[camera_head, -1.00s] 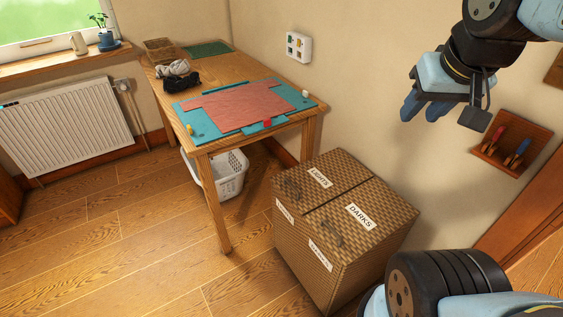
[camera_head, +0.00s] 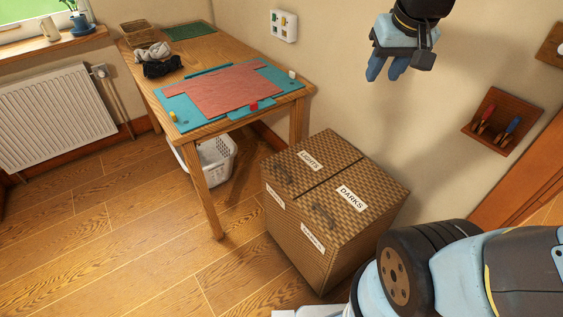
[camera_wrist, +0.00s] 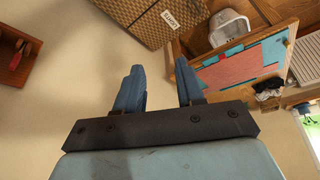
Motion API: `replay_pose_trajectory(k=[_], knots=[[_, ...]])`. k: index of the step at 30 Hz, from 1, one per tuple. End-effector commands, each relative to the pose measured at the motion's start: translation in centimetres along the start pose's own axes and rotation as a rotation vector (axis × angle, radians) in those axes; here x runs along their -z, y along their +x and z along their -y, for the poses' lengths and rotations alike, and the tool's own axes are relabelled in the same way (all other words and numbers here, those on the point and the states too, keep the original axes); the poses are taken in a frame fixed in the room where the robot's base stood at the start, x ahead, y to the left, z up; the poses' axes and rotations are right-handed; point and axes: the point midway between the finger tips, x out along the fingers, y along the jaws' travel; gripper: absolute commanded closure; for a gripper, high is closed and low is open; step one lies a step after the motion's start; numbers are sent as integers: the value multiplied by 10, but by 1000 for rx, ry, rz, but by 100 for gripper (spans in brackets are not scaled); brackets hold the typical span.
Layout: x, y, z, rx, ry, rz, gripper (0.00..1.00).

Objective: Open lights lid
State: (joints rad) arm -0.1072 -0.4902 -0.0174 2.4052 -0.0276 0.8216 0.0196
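A woven wicker hamper stands on the floor beside the table, its top split into two lids.
A wooden table (camera_head: 218,130) left of the hamper holds pink fabric on a teal mat. A white basket (camera_head: 217,158) sits under it. A wall rack with tools (camera_head: 500,122) hangs right of the hamper. The floor at left front is clear.

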Motion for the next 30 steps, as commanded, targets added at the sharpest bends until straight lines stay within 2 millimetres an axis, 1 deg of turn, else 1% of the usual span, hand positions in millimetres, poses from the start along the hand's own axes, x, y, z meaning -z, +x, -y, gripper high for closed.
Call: replay_pose_trajectory(k=[1,6,11,15,22,26,30], knots=[[11,11,4,3,-15,17,62],[42,45,17,10,-61,60,62],[68,82,33,10,-105,100,62],[87,118,49,9,-146,132,62],[109,184,80,-1,-220,185,62],[116,224,99,-9,-264,214,62],[119,269,120,-20,-315,244,62]])
